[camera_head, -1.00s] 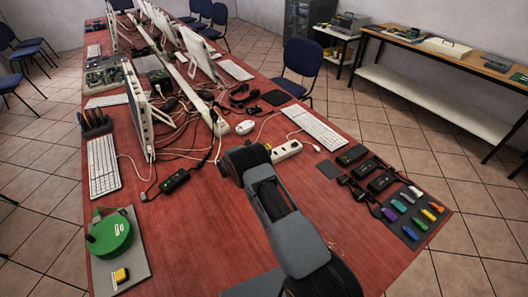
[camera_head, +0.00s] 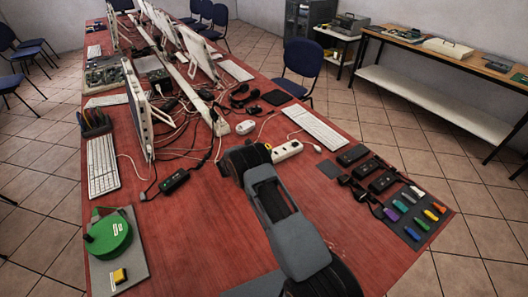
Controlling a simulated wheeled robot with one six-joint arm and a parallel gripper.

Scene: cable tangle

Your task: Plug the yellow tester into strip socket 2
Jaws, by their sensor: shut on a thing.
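The white socket strip (camera_head: 287,150) lies near the middle of the red table, partly behind the end of my arm. My gripper (camera_head: 262,152) is over the strip's left end, mostly hidden by my own wrist. A small yellow piece, the yellow tester (camera_head: 268,146), shows at its far side, and my gripper is shut on it. The tester's pins and the sockets under it are hidden, so I cannot tell whether it is in socket 2 or above the strip.
A green reel (camera_head: 108,236) and another yellow block (camera_head: 120,276) sit on a grey mat at front left. Black adapters (camera_head: 383,181) and a mat of coloured sticks (camera_head: 410,229) lie at right. Loose cables (camera_head: 180,135) and a black power brick (camera_head: 174,181) lie left of my gripper.

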